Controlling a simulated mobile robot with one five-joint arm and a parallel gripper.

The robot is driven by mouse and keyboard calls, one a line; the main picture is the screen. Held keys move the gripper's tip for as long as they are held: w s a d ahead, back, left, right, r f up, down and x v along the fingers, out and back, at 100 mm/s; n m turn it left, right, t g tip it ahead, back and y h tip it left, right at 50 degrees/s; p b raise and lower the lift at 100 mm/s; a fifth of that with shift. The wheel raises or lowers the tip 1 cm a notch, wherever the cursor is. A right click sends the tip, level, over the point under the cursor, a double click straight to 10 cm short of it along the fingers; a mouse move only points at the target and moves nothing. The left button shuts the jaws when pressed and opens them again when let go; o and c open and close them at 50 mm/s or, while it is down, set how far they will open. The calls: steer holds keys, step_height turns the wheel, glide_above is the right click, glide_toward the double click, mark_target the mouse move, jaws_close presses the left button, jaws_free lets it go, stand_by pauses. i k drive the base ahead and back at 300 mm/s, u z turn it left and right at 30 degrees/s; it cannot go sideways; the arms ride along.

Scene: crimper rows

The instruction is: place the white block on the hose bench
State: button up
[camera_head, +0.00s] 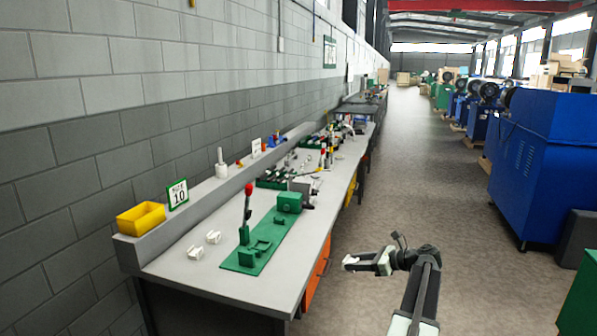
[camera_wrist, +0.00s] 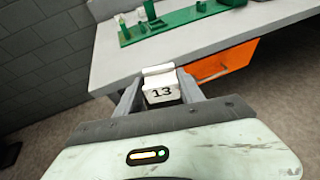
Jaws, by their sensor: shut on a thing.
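The white block (camera_wrist: 160,87), marked 13, is held between the two fingers of my gripper (camera_wrist: 158,97) in the wrist view. In the head view my gripper (camera_head: 352,262) is out over the aisle, to the right of the grey bench (camera_head: 178,268) and apart from it. The block is too small to make out clearly there. The bench top also shows ahead of the block in the wrist view (camera_wrist: 115,62). I take this bench for the hose bench, though no name shows on it.
A green plate with a red-knobbed lever tool (camera_head: 245,258) lies on the bench, with small white parts (camera_head: 195,252) beside it. A yellow bin (camera_head: 141,218) and a card marked 10 (camera_head: 178,194) stand on the back ledge. Blue machines (camera_head: 540,165) line the right.

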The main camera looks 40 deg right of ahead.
mark_target(239, 222)
steer(key=i, duration=1.55)
